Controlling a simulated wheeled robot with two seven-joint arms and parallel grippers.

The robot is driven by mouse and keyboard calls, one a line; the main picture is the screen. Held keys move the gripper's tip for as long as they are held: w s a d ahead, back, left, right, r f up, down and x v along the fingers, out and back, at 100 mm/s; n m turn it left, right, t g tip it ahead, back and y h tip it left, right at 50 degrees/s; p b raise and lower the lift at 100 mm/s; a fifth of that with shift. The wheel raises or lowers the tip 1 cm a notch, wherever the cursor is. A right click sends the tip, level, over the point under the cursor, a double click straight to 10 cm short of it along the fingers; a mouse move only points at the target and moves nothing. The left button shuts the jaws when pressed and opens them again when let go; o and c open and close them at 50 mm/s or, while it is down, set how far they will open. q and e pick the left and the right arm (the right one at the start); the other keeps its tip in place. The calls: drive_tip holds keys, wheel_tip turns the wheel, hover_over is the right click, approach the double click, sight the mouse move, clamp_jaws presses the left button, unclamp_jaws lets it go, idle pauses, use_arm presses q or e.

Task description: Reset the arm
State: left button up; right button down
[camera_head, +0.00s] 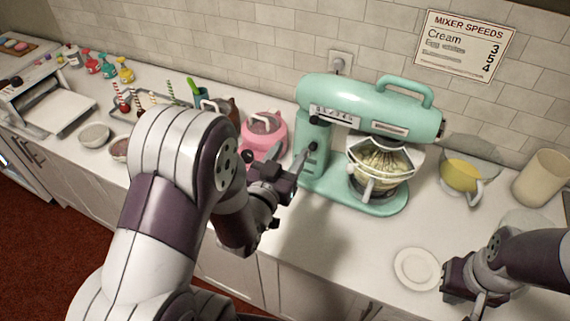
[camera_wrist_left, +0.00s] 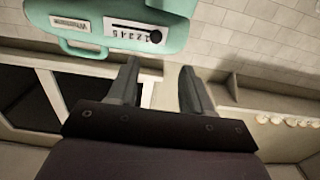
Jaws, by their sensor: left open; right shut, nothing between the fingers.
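My left arm comes up from the bottom left in the head view. Its gripper (camera_head: 296,174) is in front of the left side of the teal stand mixer (camera_head: 370,106), near its controls. The left wrist view shows the two fingers (camera_wrist_left: 158,88) apart with nothing between them. The mixer's speed scale and dark knob (camera_wrist_left: 155,37) show beyond and above the fingers there. My right gripper (camera_head: 474,296) is low at the bottom right in the head view, beside the white plate (camera_head: 417,268). It is shut and empty, with its tips partly out of clear sight.
The mixer's bowl (camera_head: 381,172) holds a pale mixture and a whisk. A pink pot (camera_head: 264,136) stands left of the mixer. A glass jug with yellow liquid (camera_head: 462,175) and a beige canister (camera_head: 541,178) stand right. Counter between mixer and plate is clear.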

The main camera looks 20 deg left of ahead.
use_arm(q)
drive_tip(key=shift+s+a, duration=0.1)
drive_tip(key=shift+s, duration=0.75)
drive_tip(key=s+a+f+g+y, duration=0.1)
drive_tip(key=s+f+g, duration=0.6)
drive_tip(key=f+g, duration=0.45)
drive_tip(key=s+d+r+g, duration=0.3)
drive_tip(key=s+g, duration=0.2)
drive_tip(key=shift+r+b, duration=0.25)
drive_tip(key=shift+b, duration=0.15)
idle(1.5)
